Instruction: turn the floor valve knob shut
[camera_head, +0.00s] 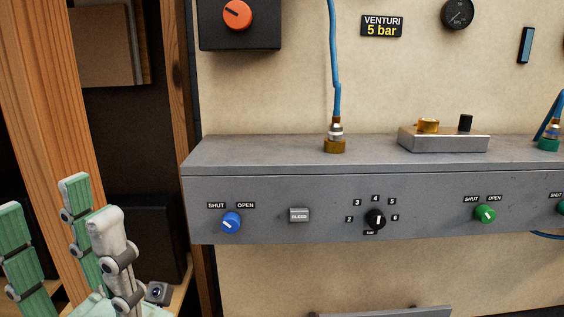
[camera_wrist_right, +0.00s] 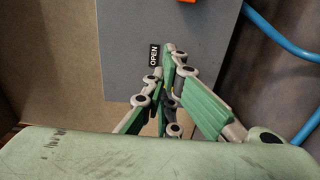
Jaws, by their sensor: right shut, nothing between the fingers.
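In the right wrist view, my right gripper (camera_wrist_right: 170,65) is shut, its green fingers drawn together with nothing seen held. In the head view, my left gripper (camera_head: 60,205) is at lower left, fingers upright, spread and empty. A blue knob (camera_head: 231,223) and a green knob (camera_head: 485,214) sit under SHUT and OPEN labels. No label names the floor valve.
The grey console (camera_head: 300,190) also carries a bleed button (camera_head: 299,215) and a black selector (camera_head: 376,219). A blue hose (camera_head: 335,70) rises from its top. A wooden post (camera_head: 55,110) stands at left. In the wrist view, a blue hose (camera_wrist_right: 275,35) runs at right.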

